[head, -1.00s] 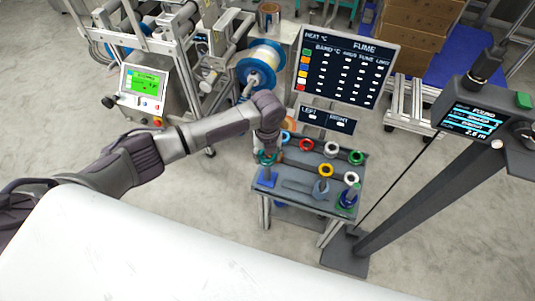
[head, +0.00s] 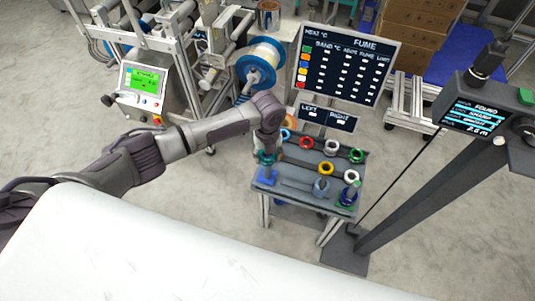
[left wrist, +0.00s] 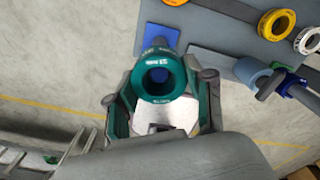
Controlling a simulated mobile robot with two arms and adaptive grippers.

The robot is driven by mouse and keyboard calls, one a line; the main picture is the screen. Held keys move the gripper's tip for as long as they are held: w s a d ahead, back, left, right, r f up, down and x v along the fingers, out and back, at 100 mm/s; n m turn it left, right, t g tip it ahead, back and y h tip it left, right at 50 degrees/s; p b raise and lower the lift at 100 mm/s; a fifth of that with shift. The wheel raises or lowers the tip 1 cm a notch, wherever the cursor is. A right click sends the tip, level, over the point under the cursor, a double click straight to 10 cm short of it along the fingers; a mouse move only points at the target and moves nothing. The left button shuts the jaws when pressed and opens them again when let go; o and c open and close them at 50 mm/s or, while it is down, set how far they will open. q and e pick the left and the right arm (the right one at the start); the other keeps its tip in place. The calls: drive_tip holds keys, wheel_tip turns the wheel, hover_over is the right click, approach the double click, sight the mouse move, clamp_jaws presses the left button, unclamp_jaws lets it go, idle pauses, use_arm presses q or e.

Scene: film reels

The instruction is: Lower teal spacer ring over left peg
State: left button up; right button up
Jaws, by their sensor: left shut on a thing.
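The teal spacer ring (left wrist: 158,92) is between the two fingertips of my left gripper (left wrist: 160,86) in the left wrist view, its open hole facing the camera. In the head view the teal ring (head: 266,158) is just below my left gripper (head: 267,147), above the front left corner of the bench. The left peg's blue base plate (head: 265,177) is right below it, and this blue plate also shows behind the ring in the left wrist view (left wrist: 153,33). The peg is mostly hidden by the ring; I cannot tell whether its tip is inside the hole. My right gripper is out of view.
The grey bench (head: 296,190) carries red (head: 306,143), yellow (head: 326,168), green (head: 357,156) and white rings (head: 331,147). A blue-grey cylinder (head: 321,186) stands near the front middle. A second peg stand with a green and blue base (head: 346,199) is at the right.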

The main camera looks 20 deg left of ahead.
use_arm(q)
drive_tip(key=shift+f, duration=0.2)
drive_tip(key=shift+f+b, duration=0.5)
drive_tip(key=shift+f, duration=0.25)
drive_tip(key=shift+f, duration=0.2)
drive_tip(key=shift+f+b, duration=0.95)
drive_tip(key=shift+f, duration=0.2)
drive_tip(key=shift+f, duration=0.1)
drive_tip(key=o, duration=1.3)
wheel_tip(320, 180, up, 12)
drive_tip(key=shift+r, duration=0.1)
